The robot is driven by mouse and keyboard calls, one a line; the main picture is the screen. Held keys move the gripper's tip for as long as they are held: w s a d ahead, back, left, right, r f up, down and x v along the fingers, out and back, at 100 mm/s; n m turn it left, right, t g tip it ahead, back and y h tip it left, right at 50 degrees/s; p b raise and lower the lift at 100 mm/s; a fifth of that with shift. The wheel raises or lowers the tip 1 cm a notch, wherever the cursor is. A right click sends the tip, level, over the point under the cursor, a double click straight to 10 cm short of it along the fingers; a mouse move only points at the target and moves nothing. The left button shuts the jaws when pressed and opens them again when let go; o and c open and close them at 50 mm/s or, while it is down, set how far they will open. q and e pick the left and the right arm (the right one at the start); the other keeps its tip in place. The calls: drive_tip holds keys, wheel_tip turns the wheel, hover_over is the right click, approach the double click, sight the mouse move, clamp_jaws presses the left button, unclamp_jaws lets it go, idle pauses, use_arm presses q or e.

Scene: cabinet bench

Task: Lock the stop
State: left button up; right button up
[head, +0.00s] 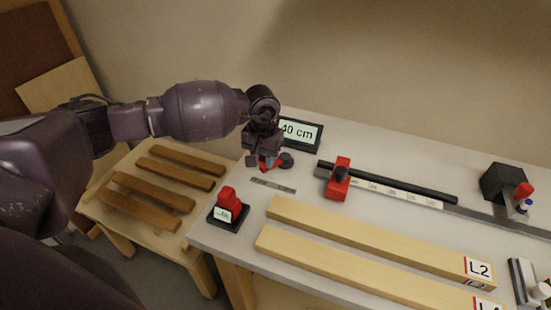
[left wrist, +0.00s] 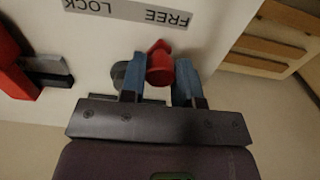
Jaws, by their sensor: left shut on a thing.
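My left gripper (head: 268,165) is at the back left of the bench. It is shut on a red handle (left wrist: 160,66), which sits between the blue fingertips in the left wrist view. A dark round piece (left wrist: 120,74) lies beside the handle. A grey label strip (head: 273,186) lies just in front of the gripper; the left wrist view shows it upside down, reading FREE and LOCK, with the handle near the FREE end. The red stop block (head: 338,182) with a black knob sits on the dark rail (head: 410,188), right of the gripper. My right gripper is not in view.
A display (head: 300,133) reading 40 cm stands behind the gripper. A red button (head: 227,205) on a black base is at the bench's left edge. Long boards (head: 370,240) lie in front. A black block (head: 502,183) is at right. A side table (head: 155,222) holds several wooden bars.

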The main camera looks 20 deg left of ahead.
use_arm(q)
drive_tip(key=shift+s+d, duration=0.25)
drive_tip(key=shift+d, duration=0.5)
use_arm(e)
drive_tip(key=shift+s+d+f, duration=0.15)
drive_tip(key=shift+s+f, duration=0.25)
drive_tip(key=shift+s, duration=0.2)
use_arm(q)
drive_tip(key=shift+d, duration=0.7)
drive_tip(key=shift+s+d, duration=0.15)
drive_tip(key=shift+d, duration=0.1)
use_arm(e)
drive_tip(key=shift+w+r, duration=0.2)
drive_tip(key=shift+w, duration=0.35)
use_arm(q)
drive_tip(key=shift+d, duration=0.1)
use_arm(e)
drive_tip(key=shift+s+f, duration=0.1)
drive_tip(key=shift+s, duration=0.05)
